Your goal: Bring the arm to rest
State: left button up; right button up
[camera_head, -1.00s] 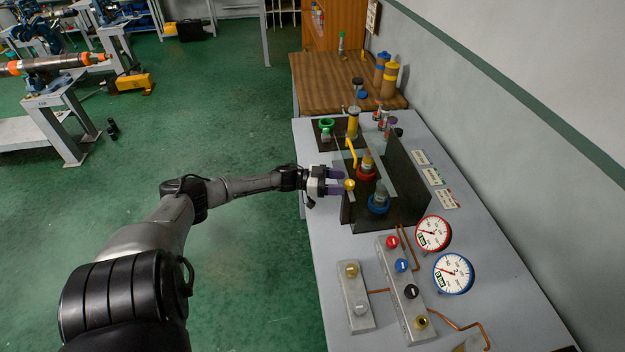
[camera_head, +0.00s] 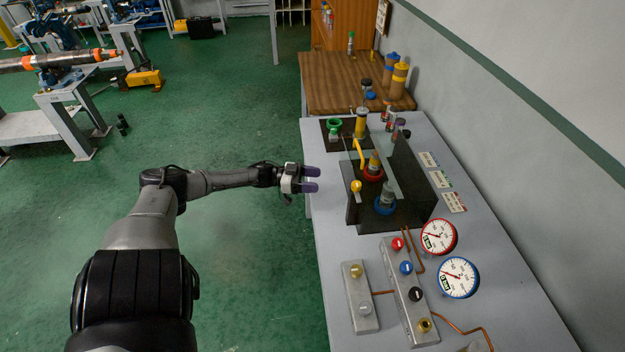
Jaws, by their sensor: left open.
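My left arm reaches in from the lower left. My left gripper (camera_head: 312,179) is open and empty, its two purple fingers pointing right over the left edge of the grey bench (camera_head: 327,262). It is a short way left of the dark metal fixture (camera_head: 400,215) and apart from the yellow ball knob (camera_head: 356,185) on it. The fixture holds a red-ringed valve (camera_head: 373,172) and a blue-ringed valve (camera_head: 385,202). My right gripper is out of view.
A yellow handle (camera_head: 358,153) and a green-topped part (camera_head: 334,126) stand behind the fixture. Two gauges (camera_head: 438,235) and (camera_head: 458,277) and a manifold block (camera_head: 408,290) lie on the bench's near part. A wooden table (camera_head: 340,85) adjoins the back.

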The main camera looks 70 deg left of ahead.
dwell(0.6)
pick_arm(q)
jog(key=w+a+f+g+y, duration=0.2)
jog(key=a+f+g+y, duration=0.2)
jog(key=a+f+y, duration=0.5)
jog(key=s+d+f+g+y, duration=0.1)
jog(key=s+d+g+y, duration=0.25)
jog(key=d, duration=0.65)
jog(key=s+d+f+g+y, duration=0.1)
jog(key=s+d+g+y, duration=0.3)
jog(key=d, duration=0.6)
jog(key=s+d+r+n+h, duration=0.1)
jog(key=s+d+h, duration=0.2)
jog(key=d, duration=0.8)
jog(key=s+d+r+n+g+h, duration=0.1)
jog(key=s+d+r+h, duration=0.15)
jog(key=d, duration=0.75)
jog(key=s+d+n+h, duration=0.1)
jog(key=s+d+h, duration=0.25)
jog(key=d, duration=0.75)
notch_tip(320, 180, up, 20)
jog(key=s+p, duration=0.1)
jog(key=p, duration=1.9)
jog(key=shift+a+r, duration=0.2)
jog(key=shift+r, duration=0.05)
